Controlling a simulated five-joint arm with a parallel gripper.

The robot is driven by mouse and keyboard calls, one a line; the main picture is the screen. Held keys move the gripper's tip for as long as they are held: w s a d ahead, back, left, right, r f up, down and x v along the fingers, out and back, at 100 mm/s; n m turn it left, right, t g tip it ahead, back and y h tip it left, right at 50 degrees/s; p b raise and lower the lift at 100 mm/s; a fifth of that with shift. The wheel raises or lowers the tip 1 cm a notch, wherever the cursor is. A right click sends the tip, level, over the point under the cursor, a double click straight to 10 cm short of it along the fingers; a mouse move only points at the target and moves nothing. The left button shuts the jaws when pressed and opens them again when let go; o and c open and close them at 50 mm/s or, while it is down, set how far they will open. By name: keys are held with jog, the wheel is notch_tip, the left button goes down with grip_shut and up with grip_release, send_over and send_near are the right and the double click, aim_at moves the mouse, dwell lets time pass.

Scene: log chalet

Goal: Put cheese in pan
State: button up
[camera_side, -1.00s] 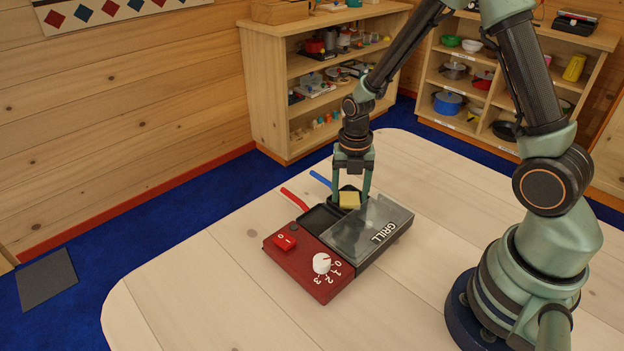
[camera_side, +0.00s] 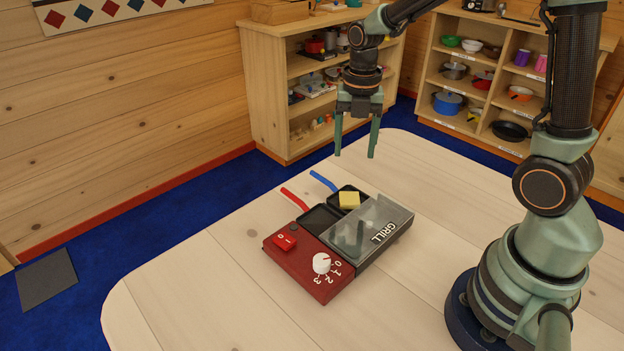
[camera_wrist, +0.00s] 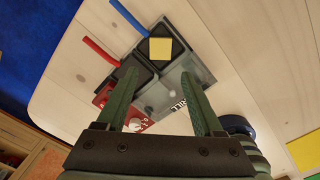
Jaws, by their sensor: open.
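The yellow cheese (camera_side: 349,200) lies in the small black pan with the blue handle (camera_side: 323,181), at the back of the toy grill. It also shows in the wrist view (camera_wrist: 160,49), lying in the dark pan. A second black pan (camera_side: 318,219) with a red handle (camera_side: 295,199) sits beside it and looks empty. My gripper (camera_side: 355,155) is open and empty, raised above and behind the grill, apart from the cheese. Its two fingers (camera_wrist: 160,92) stand wide apart in the wrist view.
The grill has a red control panel (camera_side: 305,262) with a white knob and a see-through lid (camera_side: 368,232) marked GRILL. The pale table (camera_side: 440,285) is clear around it. Wooden shelves (camera_side: 268,95) with toy kitchenware stand behind the table.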

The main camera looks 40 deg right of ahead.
jog(key=s+a+r+m+t, duration=0.2)
jog(key=s+r+m, duration=0.2)
jog(key=m, duration=0.9)
jog(key=s+a+r+m+t, duration=0.1)
jog(key=s+r+m+t, duration=0.2)
jog(key=m, duration=1)
jog(key=v, duration=0.4)
jog(key=shift+w+a, duration=0.2)
jog(key=shift+a, duration=0.2)
